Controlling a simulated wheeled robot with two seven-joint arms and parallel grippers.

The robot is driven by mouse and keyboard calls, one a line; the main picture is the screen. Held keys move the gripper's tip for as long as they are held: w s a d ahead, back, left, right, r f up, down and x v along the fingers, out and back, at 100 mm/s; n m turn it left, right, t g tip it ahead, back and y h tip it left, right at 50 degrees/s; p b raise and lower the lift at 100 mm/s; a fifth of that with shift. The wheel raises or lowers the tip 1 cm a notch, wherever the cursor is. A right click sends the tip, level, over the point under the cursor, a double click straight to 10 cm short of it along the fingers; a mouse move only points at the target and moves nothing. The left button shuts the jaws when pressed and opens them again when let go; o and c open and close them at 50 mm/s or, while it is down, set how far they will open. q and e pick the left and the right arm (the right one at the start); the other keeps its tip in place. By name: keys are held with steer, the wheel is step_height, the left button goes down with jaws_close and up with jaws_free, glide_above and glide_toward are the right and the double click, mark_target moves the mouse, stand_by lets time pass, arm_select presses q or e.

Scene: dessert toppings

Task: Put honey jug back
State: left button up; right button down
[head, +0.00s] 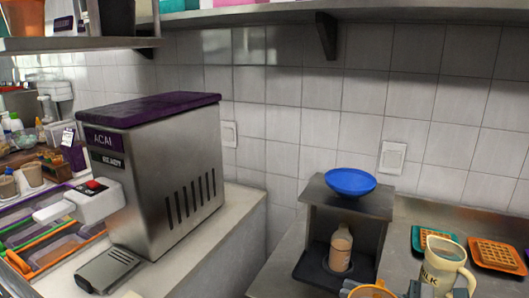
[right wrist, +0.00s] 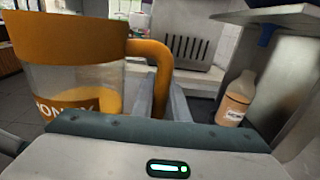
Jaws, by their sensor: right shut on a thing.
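The honey jug has an orange rim and handle, a clear body and an orange label. It is large at the left of the right wrist view (right wrist: 75,40), and its orange top shows at the bottom edge of the head view (head: 371,291). My right gripper (right wrist: 167,103) is shut on the jug's handle, and the jug looks upright. Only a small grey part of this gripper (head: 413,291) shows in the head view, just right of the jug. The jug's lower part is cut off in both views. My left gripper is not in view.
A small metal stand (head: 372,200) holds a blue plate (head: 350,181) on top and a bottle (head: 341,248) inside. A cream milk jug (head: 442,266) stands right of it, near waffles on a teal tray (head: 418,240) and an orange tray (head: 484,262). An acai machine (head: 165,180) stands left.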

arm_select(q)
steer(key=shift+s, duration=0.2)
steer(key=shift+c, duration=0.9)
arm_select(e)
steer(key=s+d+f+m+t+h, duration=0.1)
steer(key=s+f+m+t+h, duration=0.2)
steer(key=f+m+t+h, duration=0.2)
steer(key=shift+s+m+t+h, duration=0.35)
steer(key=shift+m+t+h, duration=0.45)
steer(key=shift+t+h, duration=0.3)
